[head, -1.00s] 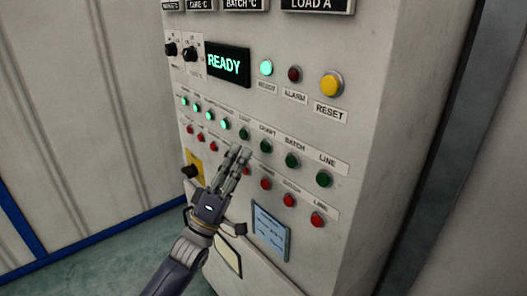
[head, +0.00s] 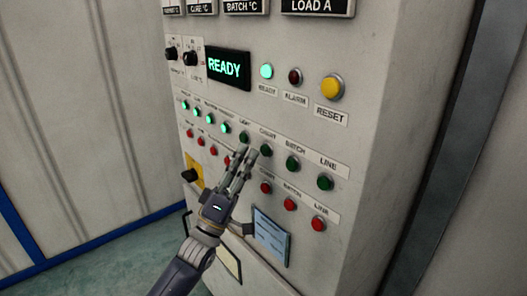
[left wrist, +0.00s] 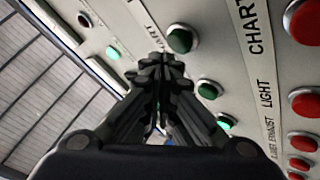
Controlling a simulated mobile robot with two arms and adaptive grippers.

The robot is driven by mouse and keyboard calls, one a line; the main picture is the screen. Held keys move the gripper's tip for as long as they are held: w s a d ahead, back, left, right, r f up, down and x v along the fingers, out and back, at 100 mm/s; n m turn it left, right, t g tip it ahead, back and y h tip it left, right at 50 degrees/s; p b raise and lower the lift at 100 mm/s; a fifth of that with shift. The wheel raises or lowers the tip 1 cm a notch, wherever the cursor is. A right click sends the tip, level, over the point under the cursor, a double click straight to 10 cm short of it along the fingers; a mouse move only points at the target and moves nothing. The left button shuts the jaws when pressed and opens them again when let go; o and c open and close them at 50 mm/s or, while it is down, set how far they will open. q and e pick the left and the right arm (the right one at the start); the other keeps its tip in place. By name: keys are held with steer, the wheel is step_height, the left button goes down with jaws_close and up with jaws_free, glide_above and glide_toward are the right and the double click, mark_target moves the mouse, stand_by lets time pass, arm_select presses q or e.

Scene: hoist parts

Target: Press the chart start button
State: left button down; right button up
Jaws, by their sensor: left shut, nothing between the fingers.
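The chart start button (head: 265,150) is a dark green, unlit button under the CHART label in the upper button row. In the left wrist view it appears to be the green button (left wrist: 182,40) just beyond my fingertips. My left gripper (head: 250,153) is shut and empty, its fingers pointing up at the panel. Its tips are just left of and slightly below the chart start button in the head view. I cannot tell whether they touch the panel. In the left wrist view the closed fingers (left wrist: 160,70) fill the middle. My right gripper is not in view.
Unlit green light (head: 244,138) and batch (head: 292,163) buttons flank the chart button. A red chart button (head: 265,188) sits below. The READY display (head: 227,69) is lit. A yellow reset button (head: 332,87) is at upper right, and a blue plate (head: 272,237) lies lower down.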

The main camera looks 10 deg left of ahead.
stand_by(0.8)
arm_select(q)
steer(key=shift+w+d, duration=0.3)
steer(key=shift+w, duration=0.05)
steer(key=shift+w+d+b, duration=0.25)
steer(key=shift+w+b, duration=0.1)
steer(key=shift+b, duration=0.05)
stand_by(0.6)
steer(key=shift+s+a, duration=0.1)
stand_by(0.3)
steer(key=shift+s+a+p, duration=0.3)
steer(key=shift+s+a, duration=0.1)
steer(key=shift+s, duration=0.25)
steer(key=shift+s+a+p, duration=0.35)
steer(key=shift+s+a, duration=0.45)
steer(key=shift+s, duration=0.2)
steer(key=shift+s+a+p, duration=0.35)
steer(key=shift+s+a, duration=0.4)
steer(key=shift+s, duration=0.2)
